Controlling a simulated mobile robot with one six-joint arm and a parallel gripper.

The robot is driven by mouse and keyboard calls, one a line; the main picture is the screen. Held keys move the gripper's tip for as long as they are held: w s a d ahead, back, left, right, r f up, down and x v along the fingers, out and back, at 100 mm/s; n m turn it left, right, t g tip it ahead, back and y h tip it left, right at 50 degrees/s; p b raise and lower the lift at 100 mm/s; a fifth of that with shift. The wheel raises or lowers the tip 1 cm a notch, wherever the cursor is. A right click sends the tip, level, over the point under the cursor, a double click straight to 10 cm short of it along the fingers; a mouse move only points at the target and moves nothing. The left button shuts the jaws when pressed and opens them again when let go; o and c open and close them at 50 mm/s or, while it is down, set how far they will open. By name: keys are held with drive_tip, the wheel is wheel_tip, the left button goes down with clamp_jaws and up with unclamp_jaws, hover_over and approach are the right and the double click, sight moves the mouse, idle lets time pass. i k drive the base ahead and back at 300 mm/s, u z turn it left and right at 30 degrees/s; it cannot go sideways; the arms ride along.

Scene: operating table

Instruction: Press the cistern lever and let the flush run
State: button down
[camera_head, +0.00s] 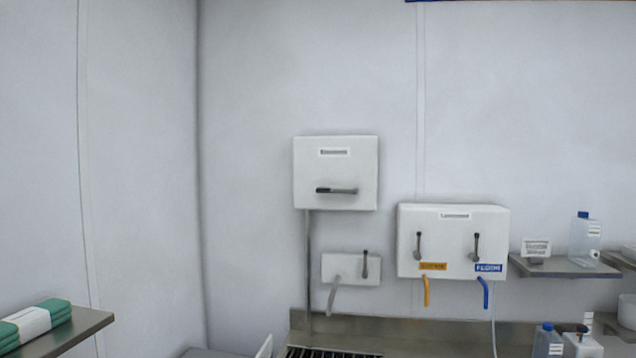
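The white cistern box (310,178) hangs on the wall near the middle of the view, with a small label on its upper front. A grey pipe (308,265) runs straight down from the box's lower left. No water is visible. My gripper is not in this view.
A small white box (340,267) with an upright lever and spout hangs below the cistern. A larger two-lever box (455,220) with orange and blue spouts is right of it. A shelf (565,266) juts out at right, another shelf (75,333) at lower left. Bottles stand lower right.

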sight(354, 191)
drive_tip(key=i, duration=1.45)
drive_tip(key=u, duration=0.05)
